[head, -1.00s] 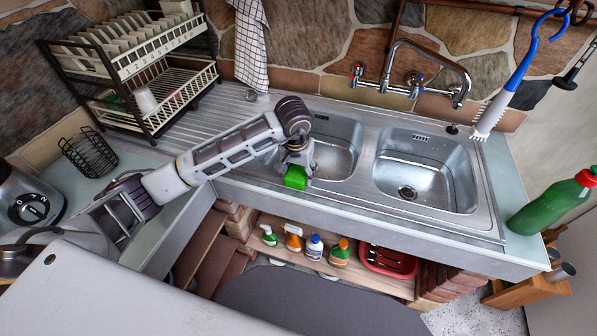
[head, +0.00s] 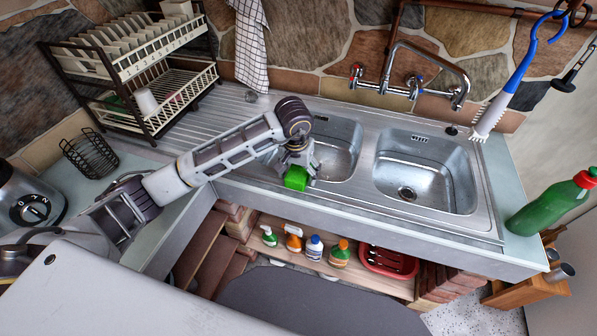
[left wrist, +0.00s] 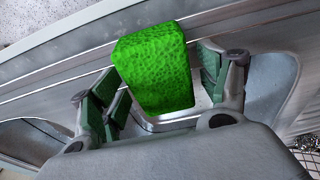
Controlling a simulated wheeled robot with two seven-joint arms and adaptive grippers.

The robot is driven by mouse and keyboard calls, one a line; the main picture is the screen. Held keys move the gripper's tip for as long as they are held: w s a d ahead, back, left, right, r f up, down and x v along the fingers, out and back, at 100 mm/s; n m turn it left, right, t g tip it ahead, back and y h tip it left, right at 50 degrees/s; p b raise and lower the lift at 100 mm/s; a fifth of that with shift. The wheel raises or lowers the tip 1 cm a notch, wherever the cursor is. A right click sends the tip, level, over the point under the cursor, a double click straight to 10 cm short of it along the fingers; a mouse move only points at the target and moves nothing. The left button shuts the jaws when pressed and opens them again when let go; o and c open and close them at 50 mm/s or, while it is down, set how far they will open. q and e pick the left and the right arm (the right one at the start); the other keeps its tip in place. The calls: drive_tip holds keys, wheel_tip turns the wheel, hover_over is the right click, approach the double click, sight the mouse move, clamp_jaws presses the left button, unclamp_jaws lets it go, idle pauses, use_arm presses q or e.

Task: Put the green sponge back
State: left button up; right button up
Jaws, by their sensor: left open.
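The green sponge (head: 295,178) is on the front rim of the sink (head: 340,190), at the near edge of the left bowl. My left gripper (head: 297,166) is directly over it, reaching down. In the left wrist view the sponge (left wrist: 152,70) stands between the spread fingers of my left gripper (left wrist: 160,80), with a gap visible on each side. The gripper is open and does not grip the sponge. The sponge's underside is hidden. My right gripper is in neither view.
The tap (head: 415,75) stands behind the two bowls. A dish rack (head: 135,70) is at the back left, with a wire basket (head: 90,152) in front. A green bottle (head: 550,205) stands at the right end. Spray bottles (head: 293,238) sit on the shelf below.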

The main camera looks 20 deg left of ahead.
sight(297, 174)
use_arm(q)
drive_tip(key=shift+r, duration=0.5)
drive_tip(key=r, duration=0.3)
drive_tip(key=s+r, duration=0.1)
drive_tip(key=r, duration=0.5)
drive_tip(key=shift+s+r, duration=0.1)
drive_tip(key=shift+s, duration=0.1)
drive_tip(key=shift+s+r+b, duration=0.2)
drive_tip(key=shift+r+b, duration=0.1)
drive_tip(key=shift+r, duration=0.8)
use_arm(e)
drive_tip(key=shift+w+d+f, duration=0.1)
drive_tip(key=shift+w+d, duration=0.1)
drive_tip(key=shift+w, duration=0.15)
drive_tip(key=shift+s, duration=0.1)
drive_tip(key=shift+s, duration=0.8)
use_arm(q)
drive_tip(key=shift+s+f, duration=0.1)
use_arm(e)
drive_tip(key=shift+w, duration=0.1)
